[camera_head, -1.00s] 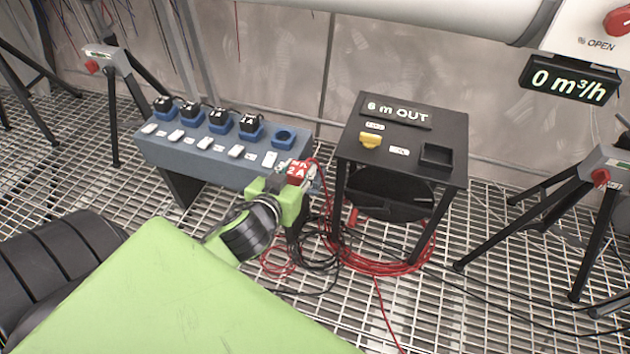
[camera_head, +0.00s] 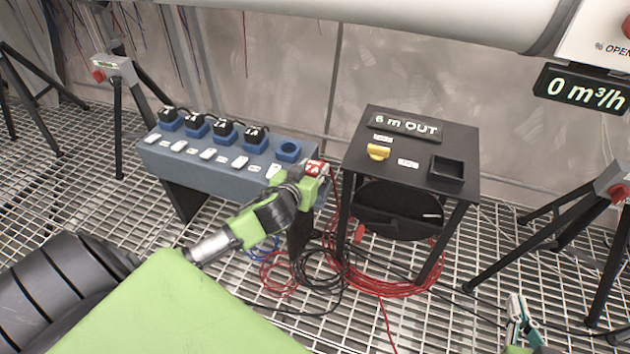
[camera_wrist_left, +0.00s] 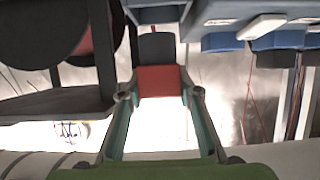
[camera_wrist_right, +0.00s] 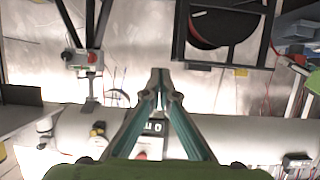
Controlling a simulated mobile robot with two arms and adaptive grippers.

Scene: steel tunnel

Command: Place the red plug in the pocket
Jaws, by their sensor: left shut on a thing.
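The red plug (camera_head: 315,167) with a white label is held in my left gripper (camera_head: 308,180) by the right end of the socket bench. In the left wrist view the red plug (camera_wrist_left: 160,80) with its dark end sits between the two fingertips. The pocket (camera_head: 447,169) looks to be the square black recess on the right of the black table (camera_head: 385,165); it appears empty. The plug is left of this table, apart from the pocket. My right gripper (camera_head: 517,308) is low at the right, away from the table; in the right wrist view its fingertips (camera_wrist_right: 161,78) are together and empty.
The blue-grey bench (camera_head: 205,170) holds several black plugs in blue sockets and an empty blue socket (camera_head: 288,150). A yellow piece (camera_head: 378,152) lies on the black table. A reel (camera_head: 400,209) hangs below, with red cable (camera_head: 385,282) on the grating. Tripods stand on both sides.

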